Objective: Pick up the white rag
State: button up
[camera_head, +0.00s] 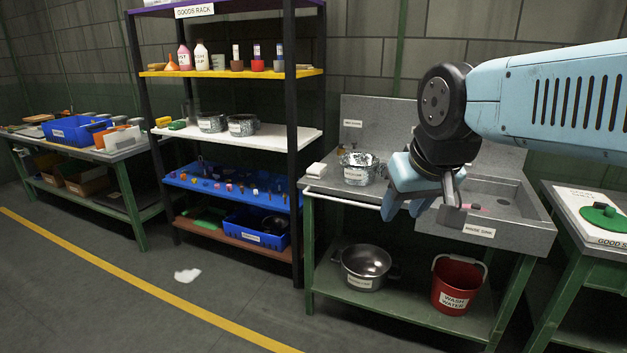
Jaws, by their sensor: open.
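A crumpled flat white piece, which looks like a rag (187,275), lies on the grey floor in front of the goods rack. A small folded white item (316,169) lies at the left end of the sink counter; I cannot tell whether it is cloth. My gripper (424,208) is open and empty, pointing down over the front of the sink counter. It is well to the right of both white pieces and touches neither. It hides part of the counter and sink behind it.
The sink counter (330,185) carries a metal pot (358,167). Below stand a larger pot (365,266) and a red bucket (459,285). The goods rack (295,95) is full of items. A yellow line (150,289) crosses open floor.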

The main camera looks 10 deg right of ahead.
aim_at(316, 170)
jog(key=u, duration=0.6)
jog(key=i, duration=2)
jog(key=z, duration=0.5)
jog(key=k, duration=0.9)
jog(key=z, duration=0.2)
jog(key=i, duration=0.9)
jog(key=u, duration=0.1)
